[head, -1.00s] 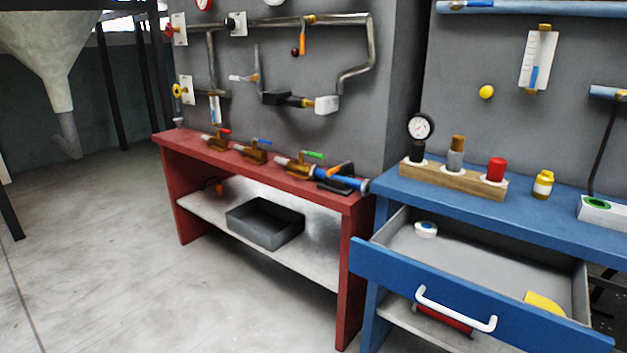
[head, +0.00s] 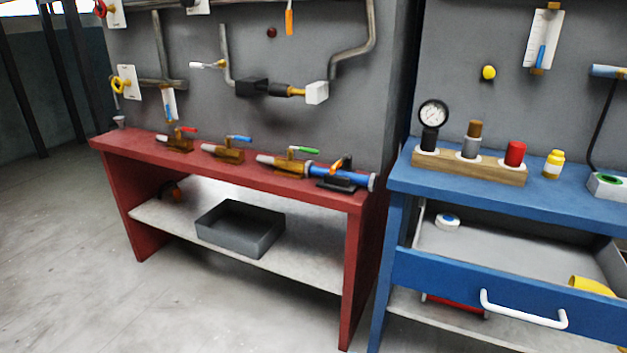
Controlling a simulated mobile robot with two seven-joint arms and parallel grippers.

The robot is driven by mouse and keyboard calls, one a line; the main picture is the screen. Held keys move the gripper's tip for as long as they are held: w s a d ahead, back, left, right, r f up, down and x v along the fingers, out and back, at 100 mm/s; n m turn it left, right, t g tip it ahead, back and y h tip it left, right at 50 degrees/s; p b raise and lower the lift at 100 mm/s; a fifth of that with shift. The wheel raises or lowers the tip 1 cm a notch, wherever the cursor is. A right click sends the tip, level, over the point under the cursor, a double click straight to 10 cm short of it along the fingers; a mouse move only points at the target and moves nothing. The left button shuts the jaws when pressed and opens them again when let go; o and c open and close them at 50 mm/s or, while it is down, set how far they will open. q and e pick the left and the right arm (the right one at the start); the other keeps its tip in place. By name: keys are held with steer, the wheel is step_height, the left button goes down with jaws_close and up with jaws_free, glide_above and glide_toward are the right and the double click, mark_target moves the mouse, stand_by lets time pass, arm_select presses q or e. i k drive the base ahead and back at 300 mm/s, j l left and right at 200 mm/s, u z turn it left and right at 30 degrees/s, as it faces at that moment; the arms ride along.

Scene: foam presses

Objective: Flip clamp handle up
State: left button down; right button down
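A clamp with a black base (head: 336,184) sits at the right end of the red bench's top. Its small orange handle (head: 338,165) lies at a low slant above a blue pipe (head: 325,173) that runs through the clamp. The exact angle of the handle is too small to tell. Neither of my grippers shows in the head view.
Several valves with coloured levers, one green (head: 304,150), line the red bench (head: 240,172). A grey bin (head: 240,228) sits on its lower shelf. A blue bench (head: 400,180) with an open drawer (head: 500,290) stands on the right. The floor in front is clear.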

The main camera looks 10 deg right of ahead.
mark_target(339, 163)
steer(key=i+j, duration=0.15)
steer(key=j, duration=0.2)
steer(key=i+j+z, duration=0.1)
steer(key=j, duration=0.2)
steer(key=i+j, duration=0.2)
steer(key=j, duration=0.15)
steer(key=i+j, duration=0.15)
steer(key=j, duration=0.2)
steer(key=i+l, duration=0.3)
steer(key=i, duration=0.2)
steer(key=k+z, duration=0.05)
